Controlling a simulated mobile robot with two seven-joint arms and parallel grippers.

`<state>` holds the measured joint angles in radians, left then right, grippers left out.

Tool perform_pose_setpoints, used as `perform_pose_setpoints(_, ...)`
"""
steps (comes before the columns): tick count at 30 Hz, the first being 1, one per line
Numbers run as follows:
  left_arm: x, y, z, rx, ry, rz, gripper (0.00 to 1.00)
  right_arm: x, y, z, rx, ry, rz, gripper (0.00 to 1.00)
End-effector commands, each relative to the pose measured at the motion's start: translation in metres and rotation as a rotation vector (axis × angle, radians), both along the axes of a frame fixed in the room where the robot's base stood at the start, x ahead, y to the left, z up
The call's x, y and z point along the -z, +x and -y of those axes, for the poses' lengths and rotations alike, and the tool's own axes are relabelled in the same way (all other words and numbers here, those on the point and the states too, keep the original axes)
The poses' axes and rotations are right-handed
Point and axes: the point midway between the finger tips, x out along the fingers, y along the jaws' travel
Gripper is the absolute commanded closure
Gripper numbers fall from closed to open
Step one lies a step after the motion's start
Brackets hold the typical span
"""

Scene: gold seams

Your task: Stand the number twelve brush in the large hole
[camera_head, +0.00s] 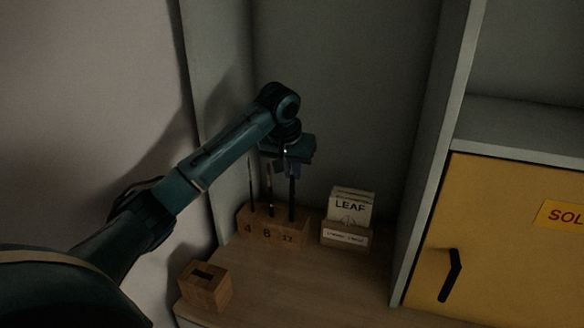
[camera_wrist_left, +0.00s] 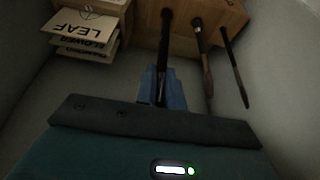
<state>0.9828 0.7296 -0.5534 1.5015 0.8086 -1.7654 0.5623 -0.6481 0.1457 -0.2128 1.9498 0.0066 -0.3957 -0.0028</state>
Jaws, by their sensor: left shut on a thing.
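A wooden brush block (camera_head: 268,236) marked 4, 8 and 12 stands at the back of the counter, and it also shows in the left wrist view (camera_wrist_left: 228,14). My left gripper (camera_head: 290,168) is above the block's right end, shut on the dark, thick number twelve brush (camera_head: 292,198). In the left wrist view, my blue fingertips (camera_wrist_left: 161,88) close around this brush (camera_wrist_left: 165,40). The brush is about upright, its lower end at the block above the 12 mark. How deep it sits in the large hole is hidden. My right gripper is not in view.
Two thinner brushes, a thin one (camera_head: 252,190) and a middle one (camera_head: 269,190), stand in the block to the left. A LEAF card holder (camera_head: 345,237) is close on the right. A small slotted wooden block (camera_head: 205,287) is in front. Walls enclose the corner.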

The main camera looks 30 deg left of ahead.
Motion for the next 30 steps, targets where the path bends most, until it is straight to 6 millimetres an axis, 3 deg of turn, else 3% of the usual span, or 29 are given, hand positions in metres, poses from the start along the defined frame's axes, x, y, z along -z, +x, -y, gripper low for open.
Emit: perform_pose_setpoints(30, 0.027, 0.0, 0.0, 0.0, 0.0, -0.001, 1.0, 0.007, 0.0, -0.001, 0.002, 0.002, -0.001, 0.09)
